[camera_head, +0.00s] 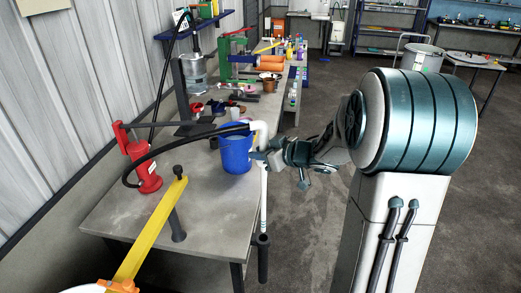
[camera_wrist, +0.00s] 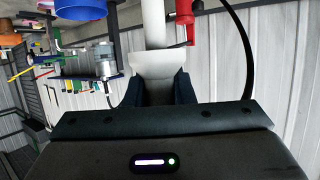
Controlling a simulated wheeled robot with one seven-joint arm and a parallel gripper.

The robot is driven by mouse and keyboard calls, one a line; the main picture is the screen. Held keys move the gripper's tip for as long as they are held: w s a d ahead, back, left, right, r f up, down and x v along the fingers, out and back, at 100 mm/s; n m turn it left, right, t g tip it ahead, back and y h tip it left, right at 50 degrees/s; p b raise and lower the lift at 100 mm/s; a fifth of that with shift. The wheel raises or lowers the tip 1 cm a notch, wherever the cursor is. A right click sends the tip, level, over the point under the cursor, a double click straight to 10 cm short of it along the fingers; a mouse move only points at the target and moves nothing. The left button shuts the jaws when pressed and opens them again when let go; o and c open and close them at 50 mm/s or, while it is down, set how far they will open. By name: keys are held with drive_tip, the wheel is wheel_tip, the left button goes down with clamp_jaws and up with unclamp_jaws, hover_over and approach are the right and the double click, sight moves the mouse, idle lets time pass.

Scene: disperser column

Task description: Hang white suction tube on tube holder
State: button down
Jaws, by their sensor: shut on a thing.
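The white suction tube (camera_head: 264,185) hangs upright past the right edge of the table, with its bent top (camera_head: 259,127) joined to a black hose. My gripper (camera_head: 263,157) is shut on the tube below its bend, beside the blue bucket. In the wrist view the white tube (camera_wrist: 155,28) stands between the two dark fingers (camera_wrist: 158,88).
A blue bucket (camera_head: 236,154) stands on the table (camera_head: 205,213) left of my gripper. A red pump (camera_head: 146,170) and a yellow lever (camera_head: 151,228) are further left. Tools and bottles crowd the table's back. The floor to the right is mostly clear.

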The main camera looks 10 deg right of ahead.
drive_tip(key=shift+f+b, duration=0.7)
drive_tip(key=shift+f, duration=0.7)
drive_tip(key=shift+p, duration=0.9)
idle(0.6)
